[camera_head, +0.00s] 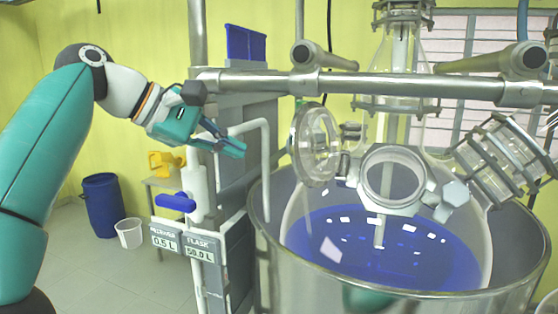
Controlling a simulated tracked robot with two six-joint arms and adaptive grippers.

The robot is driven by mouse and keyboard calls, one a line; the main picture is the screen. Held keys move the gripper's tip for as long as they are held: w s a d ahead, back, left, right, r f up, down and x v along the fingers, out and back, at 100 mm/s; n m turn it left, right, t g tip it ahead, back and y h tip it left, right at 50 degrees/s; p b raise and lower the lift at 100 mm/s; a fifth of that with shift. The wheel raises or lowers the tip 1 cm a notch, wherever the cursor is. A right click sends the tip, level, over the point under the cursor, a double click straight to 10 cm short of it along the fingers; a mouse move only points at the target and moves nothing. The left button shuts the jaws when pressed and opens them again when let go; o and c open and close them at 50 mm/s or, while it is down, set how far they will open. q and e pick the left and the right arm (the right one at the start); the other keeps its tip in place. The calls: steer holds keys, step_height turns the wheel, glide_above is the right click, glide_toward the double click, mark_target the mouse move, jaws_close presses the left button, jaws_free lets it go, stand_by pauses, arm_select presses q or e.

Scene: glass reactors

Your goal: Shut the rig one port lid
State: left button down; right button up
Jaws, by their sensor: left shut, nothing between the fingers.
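The rig one port lid (316,144) is a round glass disc in a metal ring. It stands open, upright on its hinge at the left of the port (393,180). The port is a round metal-rimmed opening on the glass flask (465,215), which holds blue liquid. My left gripper (238,147) is teal with dark fingers, shut and empty. It is to the left of the lid, apart from it, with its fingers pointing right. My right gripper is not in view.
A horizontal metal bar (400,86) crosses above the port. A white pipe (267,165) stands between my left gripper and the vessel. A metal tub (400,300) surrounds the flask. A blue-handled valve (176,202) and volume signs (200,250) are at the left.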

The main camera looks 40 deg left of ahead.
arm_select(q)
steer(key=w+d+f, duration=0.2)
steer(key=w+d, duration=0.2)
steer(key=d, duration=0.2)
steer(key=shift+w+f, duration=0.25)
steer(key=shift+f, duration=0.05)
steer(key=shift+d, duration=0.15)
